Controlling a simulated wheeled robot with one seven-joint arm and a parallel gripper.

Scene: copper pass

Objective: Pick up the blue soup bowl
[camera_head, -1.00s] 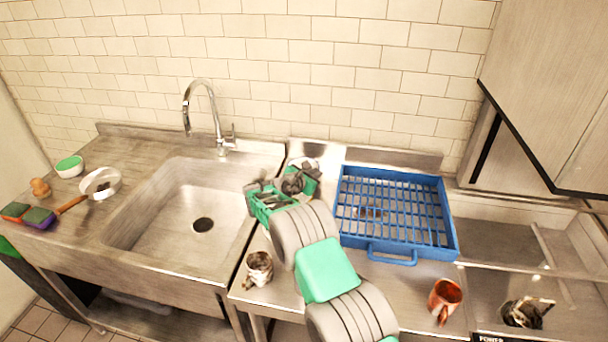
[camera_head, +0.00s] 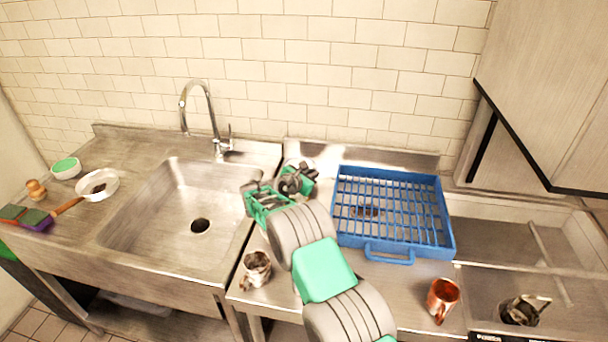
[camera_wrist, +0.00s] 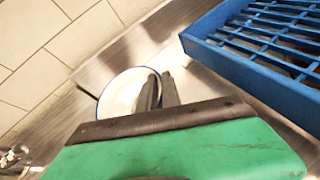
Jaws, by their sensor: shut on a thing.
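The soup bowl (camera_wrist: 118,92) shows in the wrist view as a round bowl with a pale inside and a thin blue rim, on or just above the steel counter. My gripper (camera_wrist: 159,80) is shut on its right wall, with one dark finger inside the bowl and the other outside. Part of the bowl is hidden behind the fingers and the green gripper body. In the head view my gripper (camera_head: 300,172) is at the back of the counter, between the sink and the blue rack, and hides the bowl almost wholly.
The blue dish rack (camera_head: 375,255) stands close to the right of my gripper. The sink (camera_head: 150,235) and tap (camera_head: 213,120) are to the left. A stained mug (camera_head: 257,268) and a copper mug (camera_head: 442,298) stand near the front edge. The tiled wall is close behind.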

